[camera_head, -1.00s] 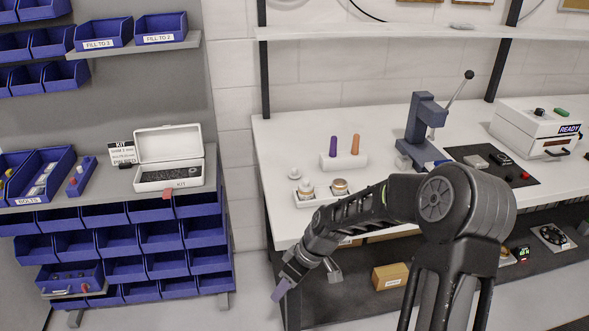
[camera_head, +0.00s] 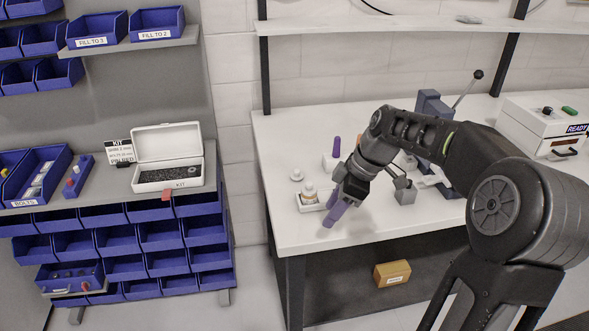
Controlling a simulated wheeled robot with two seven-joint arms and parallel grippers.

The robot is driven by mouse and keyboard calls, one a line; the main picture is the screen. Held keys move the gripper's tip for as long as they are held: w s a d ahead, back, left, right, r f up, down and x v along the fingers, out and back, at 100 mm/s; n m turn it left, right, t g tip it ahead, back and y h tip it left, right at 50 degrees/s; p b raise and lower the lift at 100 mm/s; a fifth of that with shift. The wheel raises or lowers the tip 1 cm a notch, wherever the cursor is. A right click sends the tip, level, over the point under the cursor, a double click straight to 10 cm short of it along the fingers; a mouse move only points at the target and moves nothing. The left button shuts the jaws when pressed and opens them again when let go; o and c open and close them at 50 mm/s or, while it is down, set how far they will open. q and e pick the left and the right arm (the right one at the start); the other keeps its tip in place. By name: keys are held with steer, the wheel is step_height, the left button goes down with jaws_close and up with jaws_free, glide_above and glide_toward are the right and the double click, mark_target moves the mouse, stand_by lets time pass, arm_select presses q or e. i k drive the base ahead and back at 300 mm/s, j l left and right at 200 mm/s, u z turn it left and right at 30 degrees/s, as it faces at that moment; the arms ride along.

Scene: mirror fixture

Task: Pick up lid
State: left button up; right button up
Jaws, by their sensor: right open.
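A small white round piece (camera_head: 296,175), which looks like a lid, lies on the white bench top near its left edge. In front of it is a shallow white tray (camera_head: 303,212) holding a small white-capped jar (camera_head: 309,192). My right gripper (camera_head: 369,208) is open and empty above the bench, just right of the jar. Its purple-tipped finger overlaps the tray's right end in the picture, and I cannot tell whether they touch. My left gripper is not in view.
A purple-handled tool (camera_head: 336,146) stands in a white holder behind my gripper. A dark lever press (camera_head: 432,103) and a white box marked READY (camera_head: 530,125) stand further right. A shelf (camera_head: 400,27) runs above. The bench's front-left area is clear.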

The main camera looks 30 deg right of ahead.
mark_target(296, 175)
steer(key=i+l, duration=0.2)
steer(key=i, duration=0.2)
steer(key=i+l, duration=0.2)
steer(key=i, duration=0.2)
